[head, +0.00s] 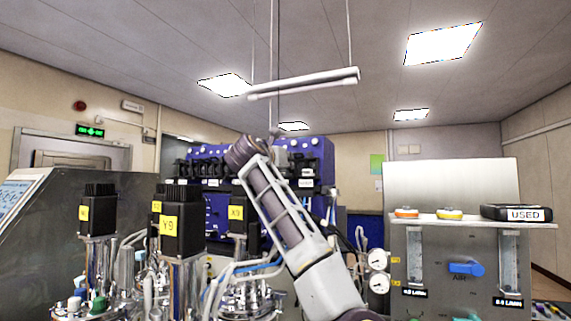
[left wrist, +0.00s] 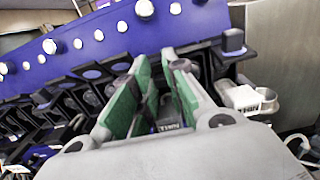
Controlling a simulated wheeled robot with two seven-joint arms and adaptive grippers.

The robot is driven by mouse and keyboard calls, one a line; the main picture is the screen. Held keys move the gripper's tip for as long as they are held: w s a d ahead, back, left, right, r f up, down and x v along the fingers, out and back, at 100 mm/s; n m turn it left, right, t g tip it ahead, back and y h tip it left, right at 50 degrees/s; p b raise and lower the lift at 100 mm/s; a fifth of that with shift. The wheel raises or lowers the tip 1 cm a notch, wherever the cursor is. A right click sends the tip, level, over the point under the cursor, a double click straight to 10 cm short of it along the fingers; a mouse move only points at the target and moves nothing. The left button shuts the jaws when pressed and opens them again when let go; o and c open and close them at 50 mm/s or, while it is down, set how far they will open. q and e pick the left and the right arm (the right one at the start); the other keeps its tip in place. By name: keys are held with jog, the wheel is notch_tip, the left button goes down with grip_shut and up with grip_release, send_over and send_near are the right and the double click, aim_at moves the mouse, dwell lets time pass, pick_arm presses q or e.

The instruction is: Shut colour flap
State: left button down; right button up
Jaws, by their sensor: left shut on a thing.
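A blue unit (head: 321,160) with a row of black pump heads (head: 207,165) stands behind the vessels in the head view. Its blue top with white round knobs (left wrist: 98,35) fills the upper left of the left wrist view. No coloured flap can be singled out clearly. My left gripper (left wrist: 158,80) has its green-padded fingers either side of a narrow black part (left wrist: 166,108) at the row, and is shut on it. A small, partly hidden label shows low between the fingers. In the head view my left arm reaches up to the row; its fingertips are not clear there. My right gripper is out of view.
Black-topped motors with yellow labels (head: 182,222) and steel vessels with tubing crowd the left and middle front. A grey panel with flow meters and a blue knob (head: 466,268) stands at right, a USED box (head: 516,213) on its shelf. A lamp bar (head: 303,83) hangs above.

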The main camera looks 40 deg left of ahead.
pick_arm(q)
jog(key=c, duration=1.4)
grip_release()
jog(key=shift+c, duration=0.2)
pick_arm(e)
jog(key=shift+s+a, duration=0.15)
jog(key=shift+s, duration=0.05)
pick_arm(q)
jog(key=shift+s+d, duration=0.2)
jog(key=shift+s, duration=0.45)
jog(key=v, duration=1)
jog(key=shift+s, duration=0.3)
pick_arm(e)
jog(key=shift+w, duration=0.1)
pick_arm(q)
jog(key=shift+d, duration=0.1)
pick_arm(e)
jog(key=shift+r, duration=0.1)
